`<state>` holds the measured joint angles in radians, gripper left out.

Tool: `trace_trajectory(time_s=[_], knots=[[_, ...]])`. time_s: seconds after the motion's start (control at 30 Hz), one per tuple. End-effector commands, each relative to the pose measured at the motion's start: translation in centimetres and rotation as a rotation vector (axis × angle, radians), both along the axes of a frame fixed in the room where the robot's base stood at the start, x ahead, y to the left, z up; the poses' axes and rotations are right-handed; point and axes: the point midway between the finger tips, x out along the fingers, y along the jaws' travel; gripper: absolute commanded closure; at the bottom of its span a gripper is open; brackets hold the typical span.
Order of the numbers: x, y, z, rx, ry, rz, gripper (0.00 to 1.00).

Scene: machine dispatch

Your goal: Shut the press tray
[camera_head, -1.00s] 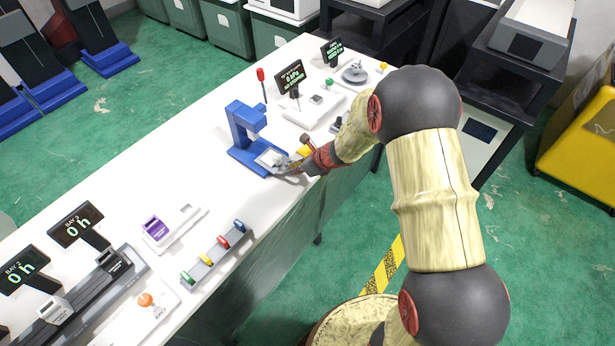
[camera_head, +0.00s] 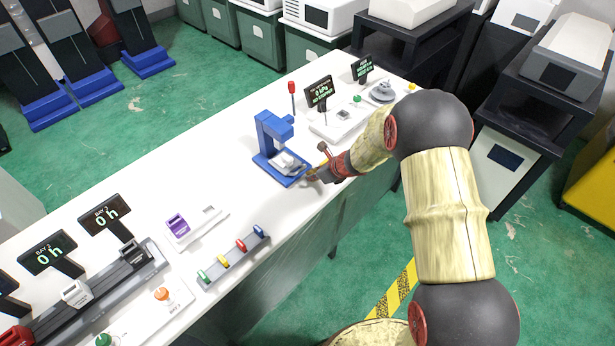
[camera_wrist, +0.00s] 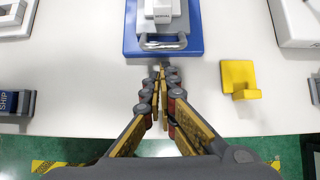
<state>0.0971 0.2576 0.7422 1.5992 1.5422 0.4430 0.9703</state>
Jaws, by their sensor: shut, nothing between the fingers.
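The blue press (camera_head: 272,140) stands near the front edge of the white bench. Its pale tray (camera_head: 290,163) lies low on the blue base, on the side facing my arm. In the wrist view the tray (camera_wrist: 163,22) sits on the blue base (camera_wrist: 133,43), with a grey bar handle (camera_wrist: 163,42) at its near edge. My gripper (camera_wrist: 161,68) is shut and empty. Its fingertips are just short of the handle, and I cannot tell whether they touch it. In the head view my gripper (camera_head: 312,176) is at the front of the press base.
A yellow bracket (camera_wrist: 240,80) stands on the bench right of my gripper. The white pressure station (camera_head: 340,120) is beyond the press. A rack with coloured pieces (camera_head: 233,256) lies left along the bench.

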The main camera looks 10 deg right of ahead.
Motion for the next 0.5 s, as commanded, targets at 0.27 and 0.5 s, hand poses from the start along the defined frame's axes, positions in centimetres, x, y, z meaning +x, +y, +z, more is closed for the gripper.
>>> trace_trajectory(time_s=[0.27,0.5], knots=[[-2.6,-2.8,4.5,-0.001,-0.002,0.000,1.00],[-4.5,-4.2,7.3,0.000,0.000,0.001,1.00]])
